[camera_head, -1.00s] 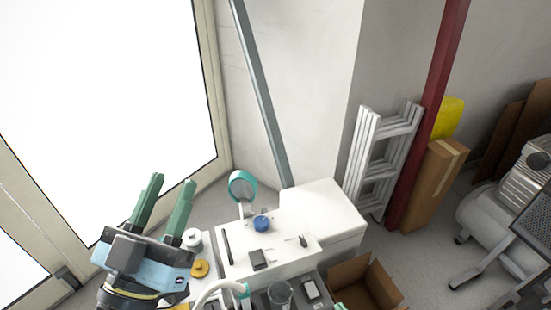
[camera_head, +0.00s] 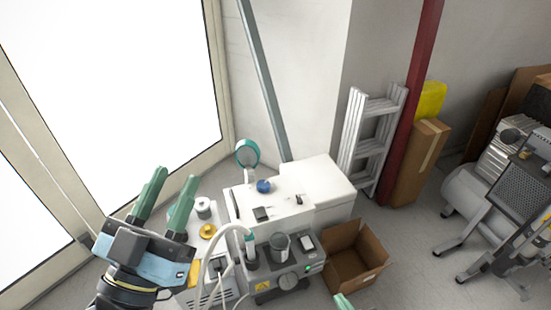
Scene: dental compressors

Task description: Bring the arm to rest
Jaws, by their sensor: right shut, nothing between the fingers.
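My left gripper (camera_head: 174,180) is raised at the left of the head view, its two green fingers pointing up and spread apart. Nothing shows between them. It appears in front of the window side, left of the white dental equipment. Of my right gripper (camera_head: 343,301) only a green fingertip shows at the bottom edge, near the cardboard box; it is shut with nothing held. The rest of the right arm is out of view.
A white cabinet (camera_head: 322,181) with a blue-capped item (camera_head: 263,186) and round mirror (camera_head: 247,153) stands centrally. Below is a grey device (camera_head: 281,274) with hoses. An open cardboard box (camera_head: 352,262) is beside it. A ladder (camera_head: 372,140) and compressor (camera_head: 478,200) are right; floor between is clear.

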